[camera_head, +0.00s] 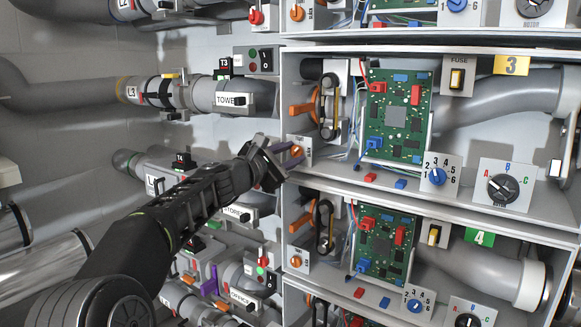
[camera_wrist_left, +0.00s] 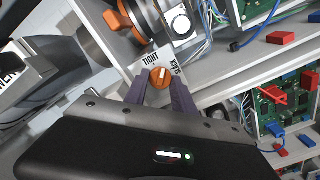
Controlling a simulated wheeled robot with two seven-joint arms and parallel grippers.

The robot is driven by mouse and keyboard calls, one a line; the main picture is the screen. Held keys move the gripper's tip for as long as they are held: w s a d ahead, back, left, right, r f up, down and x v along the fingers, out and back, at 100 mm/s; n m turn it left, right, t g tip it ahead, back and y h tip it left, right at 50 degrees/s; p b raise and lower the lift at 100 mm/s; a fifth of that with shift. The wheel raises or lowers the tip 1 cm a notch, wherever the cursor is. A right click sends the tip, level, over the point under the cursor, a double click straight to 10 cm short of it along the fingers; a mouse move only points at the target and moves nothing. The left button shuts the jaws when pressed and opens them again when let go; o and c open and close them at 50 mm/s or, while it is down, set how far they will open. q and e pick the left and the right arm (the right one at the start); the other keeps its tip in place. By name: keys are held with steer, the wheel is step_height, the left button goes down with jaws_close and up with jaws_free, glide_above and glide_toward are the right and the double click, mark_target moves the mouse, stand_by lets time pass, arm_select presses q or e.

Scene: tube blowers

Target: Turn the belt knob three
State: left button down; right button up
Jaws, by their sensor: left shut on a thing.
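The belt knob of unit three (camera_head: 297,151) is a small orange dial on a white plate at the lower left of the bay with the yellow 3 tag. In the left wrist view the knob (camera_wrist_left: 160,78) shows a pale pointer line, with TIGHT and SLACK printed around it. My left gripper (camera_head: 289,154) reaches in from the left. Its purple fingers (camera_wrist_left: 157,84) stand on both sides of the knob and are shut on it. The contact faces are partly hidden. My right gripper is in neither view.
An orange-and-black belt drive (camera_head: 327,105) sits just above the knob. A green circuit board (camera_head: 396,115) and a rotor dial (camera_head: 503,188) are to the right. Bay four, with its own orange knob (camera_head: 296,261), lies below. Grey pipes crowd the left.

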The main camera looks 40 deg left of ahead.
arm_select(q)
steer(key=m+b, duration=0.4)
steer(key=m, duration=0.1)
steer(key=shift+f+m, duration=0.2)
steer(key=shift+m, duration=0.1)
steer(key=shift+r+m+b, duration=0.1)
steer(key=shift+m+b, duration=1.2)
steer(key=shift+m, duration=0.7)
steer(key=c, duration=1.3)
jaws_free()
steer(key=shift+r, duration=0.1)
steer(key=shift+c, duration=0.2)
steer(key=s+b, duration=0.2)
steer(key=s, duration=0.5)
steer(key=shift+s, duration=0.4)
steer(key=shift+d, duration=0.1)
